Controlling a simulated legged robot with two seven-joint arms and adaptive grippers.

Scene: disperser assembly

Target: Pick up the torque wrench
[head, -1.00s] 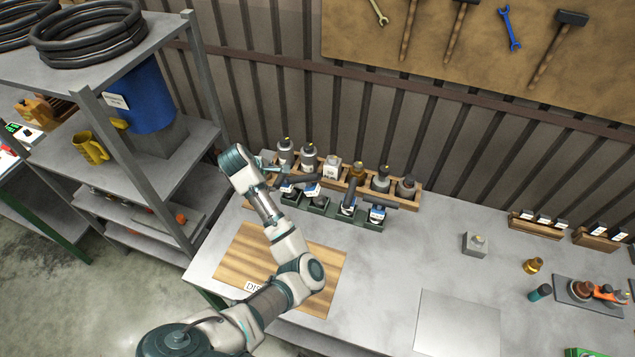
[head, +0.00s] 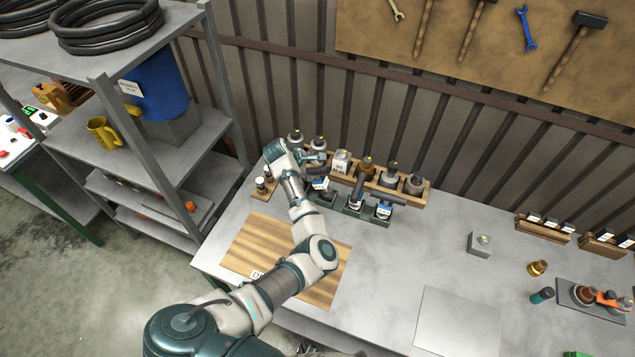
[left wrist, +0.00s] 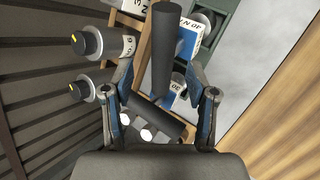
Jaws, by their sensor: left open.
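Several torque wrenches with dark handles and blue-and-white labelled heads stand in a green rack at the back of the bench; one torque wrench (head: 355,200) shows near the rack's middle. My left gripper (head: 314,158) is over the rack's left end, and my arm hides part of it. In the left wrist view the open left gripper (left wrist: 160,78) has a dark handle (left wrist: 157,117) lying slantwise between its fingers, near the palm. A second dark handle (left wrist: 166,45) with a blue-and-white label lies beyond the fingertips. I cannot tell whether the fingers touch either. My right gripper is not in view.
A wooden rack (head: 421,200) with several bottle-like parts stands right behind the green rack (head: 348,211), close to the ribbed wall. A wooden board (head: 250,243) lies at front left. A metal shelf (head: 185,143) stands left.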

